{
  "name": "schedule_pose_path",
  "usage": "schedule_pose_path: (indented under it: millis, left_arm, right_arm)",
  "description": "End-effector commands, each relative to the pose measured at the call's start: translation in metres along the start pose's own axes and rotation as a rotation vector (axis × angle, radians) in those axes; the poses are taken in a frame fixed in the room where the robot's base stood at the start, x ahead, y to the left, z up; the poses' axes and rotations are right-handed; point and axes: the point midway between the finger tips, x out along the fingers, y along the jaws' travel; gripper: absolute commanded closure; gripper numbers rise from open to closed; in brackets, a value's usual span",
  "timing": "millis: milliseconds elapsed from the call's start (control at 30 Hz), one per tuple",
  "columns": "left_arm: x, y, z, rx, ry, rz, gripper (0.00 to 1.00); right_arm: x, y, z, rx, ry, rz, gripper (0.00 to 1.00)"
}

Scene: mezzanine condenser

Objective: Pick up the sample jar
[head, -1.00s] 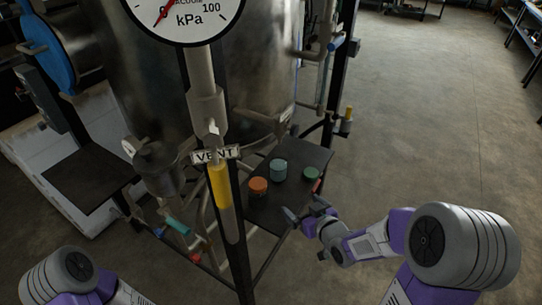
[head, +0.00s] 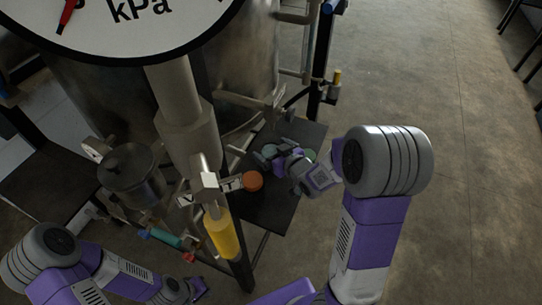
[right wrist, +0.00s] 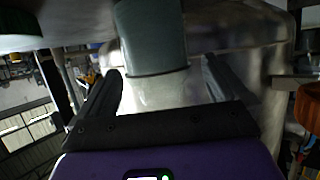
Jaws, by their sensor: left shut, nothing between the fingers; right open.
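Three lidded jars stand on the dark side table (head: 262,214). The orange jar (head: 252,181) is at the left and the green jar (head: 309,155) at the right, partly behind my right gripper. The teal-grey jar between them is mostly hidden in the head view. In the right wrist view, the teal-grey jar (right wrist: 150,35) stands between the two fingers. My right gripper (head: 272,153) is open over the table; it also shows in the right wrist view (right wrist: 162,80). Contact is not clear. My left gripper (head: 197,290) is shut and empty at the bottom, away from the table.
A large steel vessel (head: 235,60) stands behind the jars. A pressure gauge (head: 120,25), its pipe and a yellow-handled vent valve (head: 222,235) rise left of the table. The orange jar (right wrist: 305,105) is close at the right in the right wrist view. Open floor (head: 440,200) lies to the right.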

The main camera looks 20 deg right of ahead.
Motion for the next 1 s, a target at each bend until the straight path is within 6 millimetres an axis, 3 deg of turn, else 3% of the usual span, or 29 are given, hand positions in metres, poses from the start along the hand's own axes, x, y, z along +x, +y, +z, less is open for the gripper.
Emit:
schedule_pose_path:
  millis: [200, 467, 900, 1000]
  left_arm:
    - [0.006, -0.002, -0.001, 0.000, 0.001, 0.000, 1.00]
    - [0.006, -0.002, -0.001, 0.000, 0.001, 0.000, 1.00]
    - [0.006, -0.002, -0.001, 0.000, 0.000, 0.000, 1.00]
    - [0.006, -0.002, -0.001, 0.000, 0.000, 0.000, 1.00]
  right_arm:
    - [0.024, 0.001, 0.002, -0.002, 0.000, -0.001, 0.00]
    - [0.026, 0.001, 0.000, -0.001, 0.001, 0.000, 0.00]
    - [0.026, 0.001, 0.000, -0.001, 0.002, -0.001, 0.64]
    - [0.026, 0.001, 0.000, -0.001, 0.002, -0.001, 0.66]
